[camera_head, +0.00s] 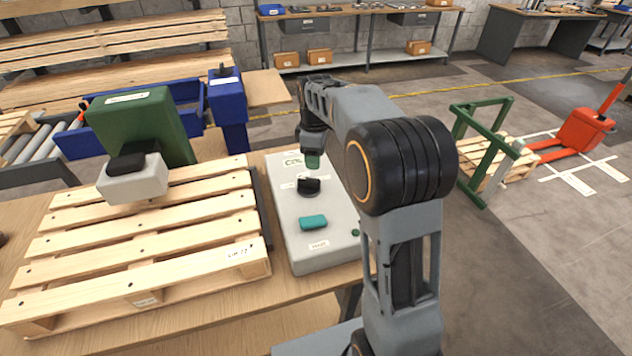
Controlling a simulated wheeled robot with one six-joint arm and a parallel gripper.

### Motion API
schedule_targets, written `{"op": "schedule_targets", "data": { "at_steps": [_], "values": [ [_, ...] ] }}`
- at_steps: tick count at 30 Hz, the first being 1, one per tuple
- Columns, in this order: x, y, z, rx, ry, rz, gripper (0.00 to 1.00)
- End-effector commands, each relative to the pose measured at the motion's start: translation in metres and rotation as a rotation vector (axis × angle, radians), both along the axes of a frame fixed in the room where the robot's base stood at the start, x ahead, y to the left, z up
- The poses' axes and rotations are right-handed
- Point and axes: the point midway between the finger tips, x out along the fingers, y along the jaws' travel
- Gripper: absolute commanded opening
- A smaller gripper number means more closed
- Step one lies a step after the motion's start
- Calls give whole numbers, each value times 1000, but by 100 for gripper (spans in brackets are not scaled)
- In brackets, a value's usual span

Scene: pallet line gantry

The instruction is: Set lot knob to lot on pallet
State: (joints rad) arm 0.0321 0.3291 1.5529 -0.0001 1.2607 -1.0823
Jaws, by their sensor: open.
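A grey control box (330,248) stands on the wooden table to the right of the pallet. It carries a black knob (308,186), with a teal block-like part (313,222) nearer me. Small markings around the knob are too small to read. A slatted wooden pallet (150,232) lies on the table at the left. A white lot label (240,250) is on its near right corner; it seems to begin with "LOT", but the number is unclear.
A green gantry head (140,125) with a pale block (133,180) hangs over the pallet's far left. A blue post (228,110) stands behind the pallet. A roller conveyor (35,140) is at the far left. A red pallet jack (582,132) stands on the floor at right.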

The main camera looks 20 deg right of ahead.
Motion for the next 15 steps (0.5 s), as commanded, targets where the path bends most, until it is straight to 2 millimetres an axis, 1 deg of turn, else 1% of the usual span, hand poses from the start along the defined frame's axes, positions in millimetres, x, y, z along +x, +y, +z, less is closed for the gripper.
{"op": "schedule_targets", "data": {
  "at_steps": [1, 6, 9, 15],
  "values": [
    [-1, 0, -12, 0, 4, -1, 49],
    [-1, 0, -44, 1, 3, -2, 49],
    [-1, -1, -60, 0, 4, -3, 49],
    [-1, 0, -83, 0, 1, -3, 49]
  ]
}}
